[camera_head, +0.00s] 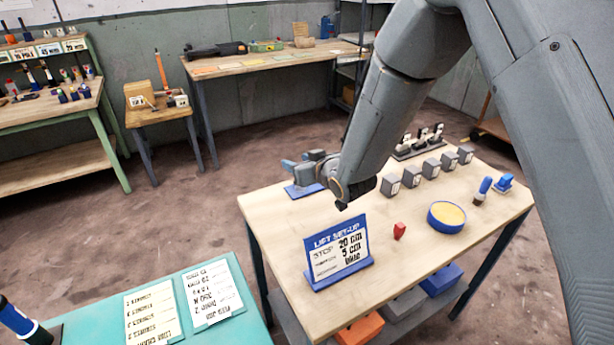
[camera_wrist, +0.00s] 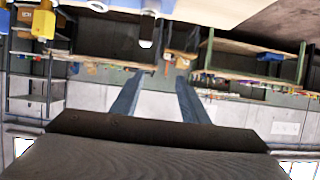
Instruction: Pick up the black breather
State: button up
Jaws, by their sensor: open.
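I cannot surely pick out the black breather. In the wrist view, which looks upside down, a small dark piece with a pale part (camera_wrist: 147,30) shows near the top edge, partly cut off. It may be the breather. It lies off the line between my fingers. My gripper (camera_head: 297,163) is over the far left part of the wooden table, above a blue plate (camera_head: 304,190). In the wrist view my gripper (camera_wrist: 157,88) has two blue-grey fingers spread apart, with nothing between them. My arm and wrist hide part of the table.
On the wooden table (camera_head: 410,262) stand a blue sign (camera_head: 338,253), a red piece (camera_head: 399,231), a round blue dish (camera_head: 446,216) and several grey blocks (camera_head: 411,176). A dark rack (camera_head: 420,146) stands behind them. A teal table (camera_head: 235,336) is at front left.

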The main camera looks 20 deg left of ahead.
jog(key=w+f+b, duration=0.1)
jog(key=f+b, duration=0.1)
jog(key=w+f+b, duration=0.1)
jog(key=f+b, duration=0.1)
jog(key=w+f+b, duration=0.2)
jog(key=f, duration=0.1)
jog(key=shift+d, duration=0.3)
jog(key=shift+p+x, duration=1.4)
jog(key=shift+x, duration=2.4)
jog(key=shift+a, duration=0.1)
jog(key=shift+r, duration=0.1)
grip_shut()
